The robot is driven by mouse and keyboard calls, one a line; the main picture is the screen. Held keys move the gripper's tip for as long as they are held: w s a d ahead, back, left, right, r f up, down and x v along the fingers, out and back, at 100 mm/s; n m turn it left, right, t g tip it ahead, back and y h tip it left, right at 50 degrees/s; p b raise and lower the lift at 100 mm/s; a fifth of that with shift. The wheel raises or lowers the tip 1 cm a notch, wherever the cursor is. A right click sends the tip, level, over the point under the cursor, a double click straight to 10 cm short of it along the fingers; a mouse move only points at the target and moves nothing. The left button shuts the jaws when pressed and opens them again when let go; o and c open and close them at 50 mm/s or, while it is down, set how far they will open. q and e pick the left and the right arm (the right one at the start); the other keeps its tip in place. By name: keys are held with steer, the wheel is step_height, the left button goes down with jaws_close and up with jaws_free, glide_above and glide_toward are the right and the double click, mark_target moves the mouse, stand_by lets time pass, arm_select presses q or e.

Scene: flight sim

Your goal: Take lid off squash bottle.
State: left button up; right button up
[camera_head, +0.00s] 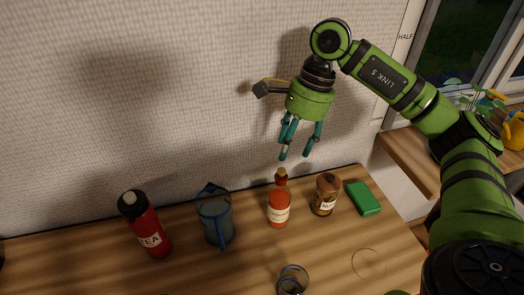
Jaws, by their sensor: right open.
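A squash bottle (278,206) with orange-red contents and a pale label stands upright on the wooden counter. Its dark red lid (281,174) sits on top of the neck. My right gripper (294,154) points down above the bottle, close over the lid. Its teal fingers are open and empty, and a gap shows between the fingertips and the lid. My left gripper is out of view.
On the counter (330,262) stand a red bottle marked TEA (146,226), a blue jug (215,217), a brown labelled jar (325,194) and a glass (293,280). A green block (363,198) lies at the right. A white wall (120,90) rises behind.

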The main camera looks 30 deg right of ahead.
mark_target(284, 169)
steer(key=shift+s+a+f+p, duration=0.2)
steer(key=shift+f+p, duration=0.2)
steer(key=shift+f, duration=0.25)
steer(key=shift+s+a+f+p, duration=0.2)
steer(key=shift+f+p, duration=0.15)
steer(key=shift+f, duration=0.25)
steer(key=x, duration=0.1)
steer(key=p+x, duration=0.1)
steer(key=x, duration=0.1)
steer(key=shift+w+f, duration=0.25)
steer(key=shift+f, duration=0.25)
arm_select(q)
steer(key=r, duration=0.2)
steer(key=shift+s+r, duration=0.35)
arm_select(e)
steer(key=c, duration=0.8)
steer(key=shift+c, duration=0.2)
